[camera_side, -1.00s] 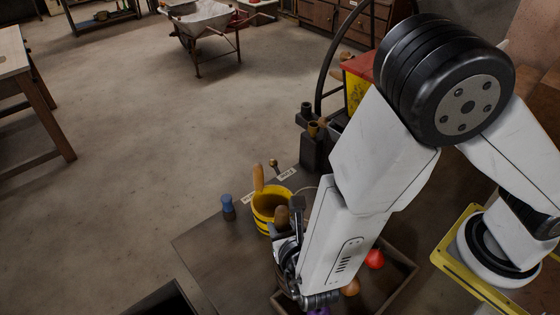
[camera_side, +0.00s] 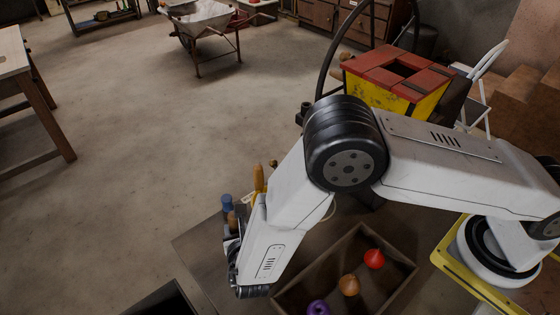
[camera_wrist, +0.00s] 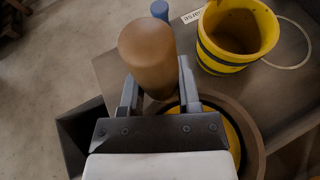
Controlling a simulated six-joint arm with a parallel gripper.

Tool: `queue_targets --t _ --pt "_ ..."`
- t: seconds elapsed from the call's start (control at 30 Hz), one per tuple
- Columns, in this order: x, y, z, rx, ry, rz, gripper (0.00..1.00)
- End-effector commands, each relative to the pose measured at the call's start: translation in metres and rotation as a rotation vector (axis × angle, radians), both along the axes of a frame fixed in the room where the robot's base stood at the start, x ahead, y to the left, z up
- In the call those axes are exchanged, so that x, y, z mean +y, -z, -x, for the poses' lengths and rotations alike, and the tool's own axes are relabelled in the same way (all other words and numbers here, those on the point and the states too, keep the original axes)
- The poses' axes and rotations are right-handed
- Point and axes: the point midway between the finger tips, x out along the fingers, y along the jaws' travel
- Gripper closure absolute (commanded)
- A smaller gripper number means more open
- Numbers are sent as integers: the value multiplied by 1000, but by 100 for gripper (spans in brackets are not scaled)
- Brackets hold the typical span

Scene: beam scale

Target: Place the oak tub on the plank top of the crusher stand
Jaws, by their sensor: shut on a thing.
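My gripper (camera_wrist: 158,92) is shut on a brown, round-topped wooden piece (camera_wrist: 147,50). In the side view the held piece (camera_side: 233,219) is partly hidden by my wrist. I cannot tell whether it is the oak tub. A yellow tub (camera_wrist: 229,62) with dark bands stands beyond and right of my gripper in the wrist view, open side up and apart from the jaws. The side view mostly hides it behind my arm. A machine with a red plank top (camera_side: 385,68) on a yellow body (camera_side: 378,97) stands at the back right; it may be the crusher stand.
A tray (camera_side: 318,267) holds red, orange-brown and purple pieces. A round brown rim with yellow inside (camera_wrist: 248,130) lies below my gripper. The table's front left (camera_side: 200,254) is clear.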

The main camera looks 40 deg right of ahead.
Motion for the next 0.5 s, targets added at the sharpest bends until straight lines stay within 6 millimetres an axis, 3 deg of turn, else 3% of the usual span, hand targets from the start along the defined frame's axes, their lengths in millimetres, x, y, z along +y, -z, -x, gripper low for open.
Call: queue_targets --t 0.5 --pt "5 12 -10 -1 -1 -1 100"
